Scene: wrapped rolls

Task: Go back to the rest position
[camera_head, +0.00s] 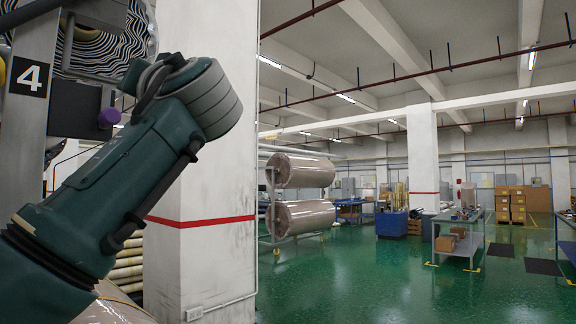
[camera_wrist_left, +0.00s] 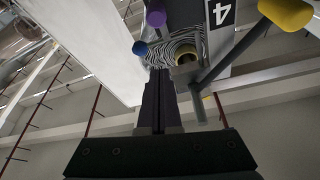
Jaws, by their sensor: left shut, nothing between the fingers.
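My left arm (camera_head: 130,180) rises from the lower left of the head view, bent at the top, in front of a white pillar. Its gripper cannot be made out in the head view. In the left wrist view my left gripper (camera_wrist_left: 160,76) has its dark fingers together, with nothing between them. The fingers point up toward a machine with a striped roll (camera_wrist_left: 183,38) and a black number 4 plate (camera_wrist_left: 222,12). My right arm and gripper are in neither view.
The white pillar (camera_head: 205,258) with a red band stands close behind my arm. A purple knob (camera_head: 109,117) and the number 4 post (camera_head: 30,75) are close at left. Wrapped rolls (camera_head: 304,218) hang on a rack beyond. Green floor (camera_head: 400,290) is open at right, before a table (camera_head: 458,222).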

